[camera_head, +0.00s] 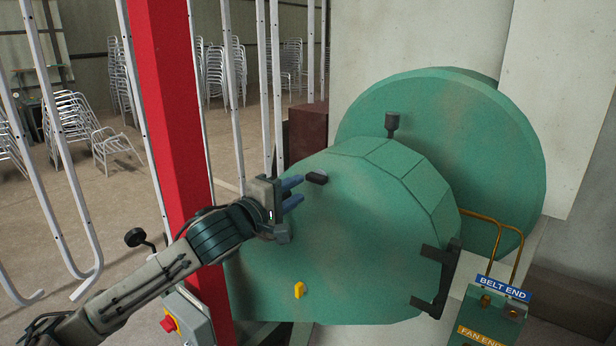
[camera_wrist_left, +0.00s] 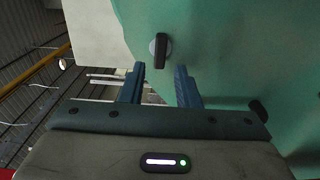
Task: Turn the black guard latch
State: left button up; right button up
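The black guard latch (camera_head: 316,178) is a small dark bar on a pale round disc, on the upper left of the green guard's (camera_head: 350,250) front face. My left gripper (camera_head: 298,192) is just left of the latch, with its blue fingers pointing towards it. In the left wrist view the latch (camera_wrist_left: 160,50) stands upright just beyond the fingertips, in line with the gap between them. The left gripper (camera_wrist_left: 158,72) is open, with nothing between its fingers there.
A red post (camera_head: 170,110) stands behind my left arm. A yellow latch (camera_head: 299,290) sits low on the guard, and a black bracket (camera_head: 436,280) at its right edge. A dark knob (camera_head: 392,123) tops the guard. A red button (camera_head: 168,324) is at the lower left.

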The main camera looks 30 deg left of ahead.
aim_at(313, 181)
pick_arm(q)
jog(key=w+p, duration=0.1)
jog(key=w, duration=0.2)
jog(key=w+p, duration=0.1)
jog(key=shift+w+d+r+p, duration=0.15)
jog(key=shift+w+d+p, duration=0.1)
jog(key=shift+w+p, duration=0.15)
jog(key=shift+w, duration=0.6)
jog(key=c, duration=0.6)
jog(key=m, duration=0.5)
jog(key=shift+f, duration=0.2)
jog(key=m, duration=1.2)
jog(key=o, duration=0.4)
jog(key=shift+m, duration=0.4)
jog(key=shift+c, duration=0.2)
jog(key=o, duration=0.5)
jog(key=shift+s, duration=0.1)
